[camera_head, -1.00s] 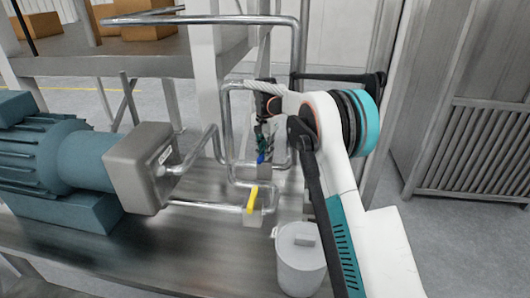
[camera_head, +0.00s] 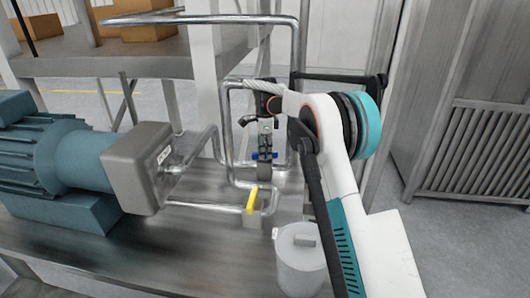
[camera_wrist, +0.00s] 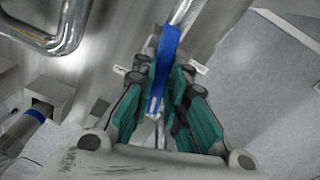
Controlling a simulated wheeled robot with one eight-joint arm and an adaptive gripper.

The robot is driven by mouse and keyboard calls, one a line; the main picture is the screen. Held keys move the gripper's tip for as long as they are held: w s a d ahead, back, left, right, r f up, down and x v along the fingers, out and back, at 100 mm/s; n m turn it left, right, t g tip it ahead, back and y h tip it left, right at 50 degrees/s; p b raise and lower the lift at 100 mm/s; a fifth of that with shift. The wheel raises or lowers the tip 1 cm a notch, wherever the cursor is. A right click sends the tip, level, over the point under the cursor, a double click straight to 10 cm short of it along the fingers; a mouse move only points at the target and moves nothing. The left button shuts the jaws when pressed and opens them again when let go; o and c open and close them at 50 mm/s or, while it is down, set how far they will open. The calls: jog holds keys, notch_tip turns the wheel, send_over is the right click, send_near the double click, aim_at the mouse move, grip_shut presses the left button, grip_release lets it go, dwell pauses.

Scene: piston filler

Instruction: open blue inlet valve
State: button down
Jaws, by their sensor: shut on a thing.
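The blue inlet valve handle (camera_wrist: 168,45) runs lengthwise between the fingers of my gripper (camera_wrist: 162,82) in the wrist view. The fingers with teal pads are shut on it, one on each side. In the head view my gripper (camera_head: 265,142) points down at the pipes, and a small patch of the blue handle (camera_head: 264,156) shows at its tips. The valve body under the handle is mostly hidden by the fingers.
A yellow valve handle (camera_head: 252,199) sits on the lower pipe, nearer the camera. A lidded metal pot (camera_head: 300,262) stands below my arm. A teal motor (camera_head: 62,160) with a grey box fills the left. Bent steel pipes (camera_head: 225,125) surround the gripper closely.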

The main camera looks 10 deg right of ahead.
jog(key=shift+m, duration=1.5)
jog(key=c, duration=1.6)
grip_release()
notch_tip(320, 180, up, 12)
